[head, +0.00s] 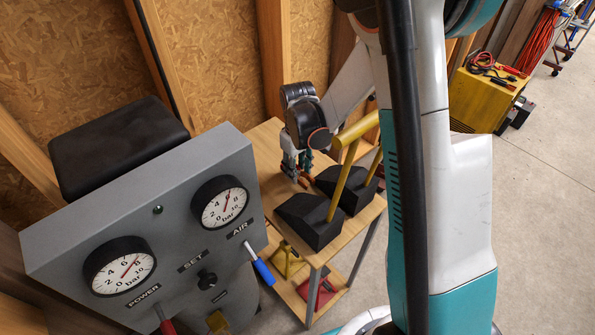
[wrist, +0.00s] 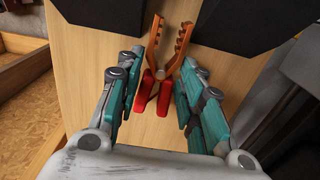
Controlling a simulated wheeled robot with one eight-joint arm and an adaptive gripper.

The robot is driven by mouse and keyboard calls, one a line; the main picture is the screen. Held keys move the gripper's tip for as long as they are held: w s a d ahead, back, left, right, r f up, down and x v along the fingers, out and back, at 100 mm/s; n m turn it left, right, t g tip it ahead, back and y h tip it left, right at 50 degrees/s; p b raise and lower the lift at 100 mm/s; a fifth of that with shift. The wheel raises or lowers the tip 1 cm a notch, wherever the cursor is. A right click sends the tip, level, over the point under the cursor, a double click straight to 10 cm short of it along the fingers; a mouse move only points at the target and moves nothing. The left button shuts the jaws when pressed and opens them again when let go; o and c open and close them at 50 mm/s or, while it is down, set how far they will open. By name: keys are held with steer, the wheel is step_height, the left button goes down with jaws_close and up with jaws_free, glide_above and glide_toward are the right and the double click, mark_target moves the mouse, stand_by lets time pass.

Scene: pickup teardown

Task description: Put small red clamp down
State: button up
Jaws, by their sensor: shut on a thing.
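The small red clamp (wrist: 164,88) has red handles and orange-brown toothed jaws. In the wrist view it lies between the fingers of my gripper (wrist: 160,75), jaws pointing away from me. My gripper is shut on its handle end. In the head view my gripper (head: 297,165) points down at the wooden table (head: 266,150), with the clamp low at its fingertips. The clamp is close to the tabletop; I cannot tell whether it touches it.
Two black wedge-shaped blocks (head: 309,219) with yellow bars stand on the table just beside my gripper. A grey gauge panel (head: 170,225) stands at the front left. A lower shelf (head: 293,292) holds yellow and red items. The table's back left is bare.

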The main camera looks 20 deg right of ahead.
step_height(320, 180, up, 32)
steer(key=p, duration=1.3)
steer(key=m+b, duration=0.4)
steer(key=b, duration=0.4)
glide_toward(299, 179)
steer(key=w+a+r+n+p, duration=0.2)
steer(key=w+r+n+p, duration=0.2)
steer(key=w+r, duration=0.45)
step_height(299, 179, down, 19)
steer(key=b, duration=0.5)
steer(key=shift+s+d+f, duration=0.1)
steer(key=shift+d, duration=0.05)
